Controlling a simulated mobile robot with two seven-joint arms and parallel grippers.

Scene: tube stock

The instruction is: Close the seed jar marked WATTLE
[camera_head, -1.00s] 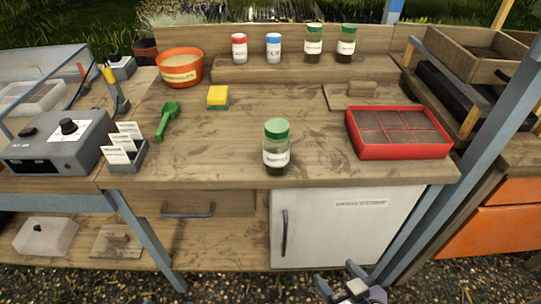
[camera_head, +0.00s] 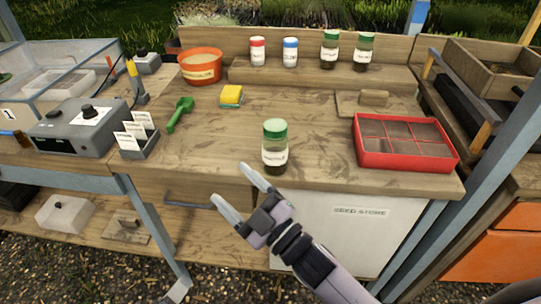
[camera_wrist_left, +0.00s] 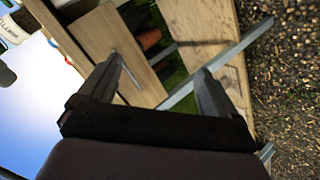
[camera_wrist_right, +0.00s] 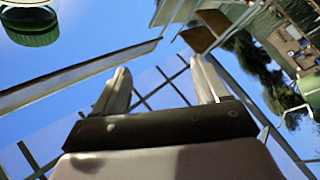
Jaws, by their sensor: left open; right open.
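A glass jar (camera_head: 275,155) with a green lid (camera_head: 275,129) and dark contents stands upright near the bench's front edge. Its white label is too blurred to read. The lid sits on top; I cannot tell whether it is tight. Part of a jar with a green lid (camera_wrist_right: 32,35) shows at the top left of the right wrist view. My right gripper (camera_head: 228,182) is open and empty, in front of the bench edge, left of and nearer than the jar. My left gripper (camera_wrist_left: 160,68) is open and empty in its wrist view, with a wooden drawer front beyond; it is outside the head view.
Two green-lidded jars (camera_head: 330,50) (camera_head: 364,53) and a red-capped (camera_head: 257,52) and a blue-capped container (camera_head: 290,52) stand on the back shelf (camera_head: 310,76). A red seed tray (camera_head: 408,167) is right; a card holder (camera_head: 140,148) and green scoop (camera_head: 180,114) are left. Bench around the jar is clear.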

